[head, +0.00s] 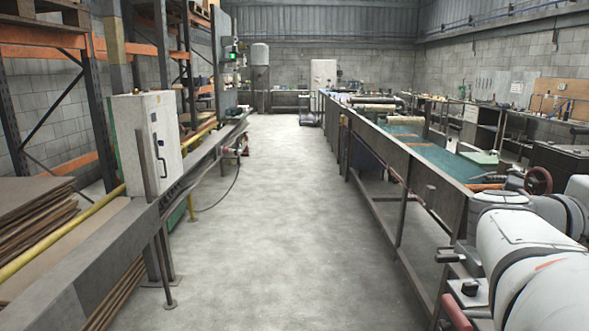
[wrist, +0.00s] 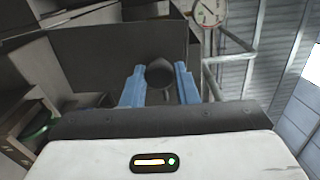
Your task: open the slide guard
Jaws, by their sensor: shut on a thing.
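In the wrist view my gripper (wrist: 160,84) has its two blue fingers on either side of a dark round knob (wrist: 160,73) and is shut on it. A dark flat panel (wrist: 95,50) stands right behind the knob and looks like the slide guard. Whether the knob is fixed to the panel is hard to tell. What lies behind the panel is hidden. In the head view my white arm reaches in at the lower right, and neither the gripper nor the knob can be made out there.
A round gauge (wrist: 208,12) and grey pipes (wrist: 232,62) stand right of the panel in the wrist view. In the head view a long bench (head: 428,160) runs down the right, and a white cabinet (head: 148,140) stands at left. The concrete aisle (head: 270,220) is clear.

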